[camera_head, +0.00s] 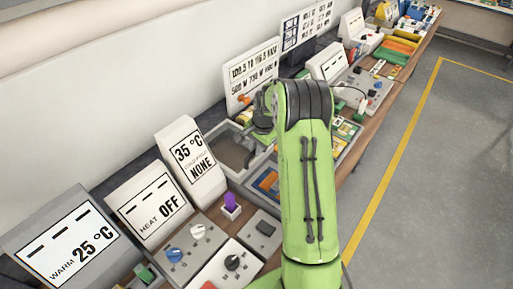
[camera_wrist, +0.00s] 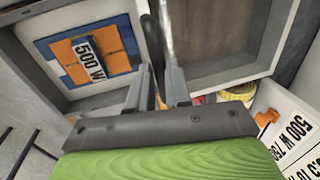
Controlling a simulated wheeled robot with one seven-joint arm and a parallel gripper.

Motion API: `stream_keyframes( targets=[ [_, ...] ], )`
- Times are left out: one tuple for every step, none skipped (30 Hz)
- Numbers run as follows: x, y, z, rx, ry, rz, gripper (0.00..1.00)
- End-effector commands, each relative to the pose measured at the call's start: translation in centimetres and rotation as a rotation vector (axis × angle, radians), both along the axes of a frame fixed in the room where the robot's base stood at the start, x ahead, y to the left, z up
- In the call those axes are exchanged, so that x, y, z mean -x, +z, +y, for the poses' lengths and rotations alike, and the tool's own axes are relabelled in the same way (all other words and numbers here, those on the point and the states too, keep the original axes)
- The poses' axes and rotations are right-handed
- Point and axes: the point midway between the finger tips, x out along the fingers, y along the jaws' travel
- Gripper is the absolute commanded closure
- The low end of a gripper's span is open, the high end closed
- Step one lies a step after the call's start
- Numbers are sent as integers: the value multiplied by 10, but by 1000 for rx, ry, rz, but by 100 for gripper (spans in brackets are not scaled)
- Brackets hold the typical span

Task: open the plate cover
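My gripper (camera_wrist: 158,75) points down over the wall between two grey trays in the wrist view. Its two fingers stand apart with a narrow gap between them, and nothing is clearly held. In the head view the gripper (camera_head: 264,108) is partly hidden by my green arm. I cannot single out the plate cover for sure. One tray holds a dark brown flat surface (camera_wrist: 222,32), also in the head view (camera_head: 235,152). The other holds a blue and orange panel (camera_wrist: 70,60) with a "500 W" label.
Control panels with knobs (camera_head: 198,231) and a purple-topped piece (camera_head: 231,201) stand on the near bench. Signs, such as "35 °C NONE" (camera_head: 190,155), line the wall side. An orange piece (camera_wrist: 267,118) is near the gripper. The floor (camera_head: 440,190) right of the bench is clear.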

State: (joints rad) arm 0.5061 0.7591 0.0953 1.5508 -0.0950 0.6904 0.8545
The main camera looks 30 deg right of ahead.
Motion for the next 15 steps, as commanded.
stream_keyframes(
  targets=[
    [0,0,0,1,0,0,73],
    [0,0,0,1,0,0,68],
    [0,0,0,1,0,0,62],
    [0,0,0,0,-1,0,58],
    [0,0,0,0,-1,0,58],
    [0,0,0,0,-1,1,58],
    [0,0,0,0,-1,1,58],
    [0,0,0,0,-1,1,58],
    [0,0,0,0,-1,1,58],
    [0,0,0,0,-1,1,58],
    [1,0,0,0,-1,1,58],
    [1,1,-1,0,-1,1,58],
    [1,3,-1,0,-1,1,58],
    [1,5,-1,1,-1,1,58],
    [2,11,-2,1,-1,-2,58]
  ],
)
